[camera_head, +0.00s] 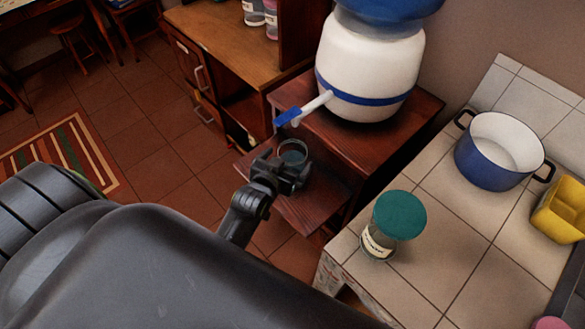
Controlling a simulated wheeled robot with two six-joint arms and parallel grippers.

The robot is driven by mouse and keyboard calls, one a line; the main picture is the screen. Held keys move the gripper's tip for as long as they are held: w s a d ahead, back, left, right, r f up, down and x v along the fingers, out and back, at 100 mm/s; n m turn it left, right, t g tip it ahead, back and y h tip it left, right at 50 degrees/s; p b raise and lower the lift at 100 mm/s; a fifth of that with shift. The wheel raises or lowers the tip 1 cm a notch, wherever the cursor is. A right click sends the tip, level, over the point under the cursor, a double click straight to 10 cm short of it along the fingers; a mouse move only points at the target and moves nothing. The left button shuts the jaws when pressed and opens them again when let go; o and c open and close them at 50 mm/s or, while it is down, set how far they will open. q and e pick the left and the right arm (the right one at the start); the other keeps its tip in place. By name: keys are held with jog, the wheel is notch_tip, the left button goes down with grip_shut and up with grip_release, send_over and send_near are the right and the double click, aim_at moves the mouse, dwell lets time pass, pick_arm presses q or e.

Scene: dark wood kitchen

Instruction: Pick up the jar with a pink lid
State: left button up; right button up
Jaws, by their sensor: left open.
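A pink rounded top (550,323) shows at the bottom right edge, beside the tiled counter. It may be the jar's pink lid, but most of it is cut off and no jar body shows. A jar with a green lid (400,215) stands upright on the counter. My left gripper (291,165) is open over the low wooden shelf, left of the counter and well away from the pink top. A clear round glass (292,150) is right at its fingers; I cannot tell whether they touch. My right gripper is not in view.
A blue pot (490,165) and a yellow container (562,211) stand on the tiled counter (450,245). A large white water dispenser (368,65) stands on the wooden stand behind my gripper. Bare counter lies around the green-lidded jar.

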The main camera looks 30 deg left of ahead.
aim_at(298, 147)
pick_arm(q)
jog(key=b+x, duration=0.2)
jog(key=x, duration=0.2)
jog(key=shift+b, duration=0.4)
jog(key=shift+w+r, duration=0.1)
jog(key=c, duration=1.9)
jog(key=shift+r, duration=0.15)
jog(key=shift+c, duration=1.1)
jog(key=shift+r, duration=0.1)
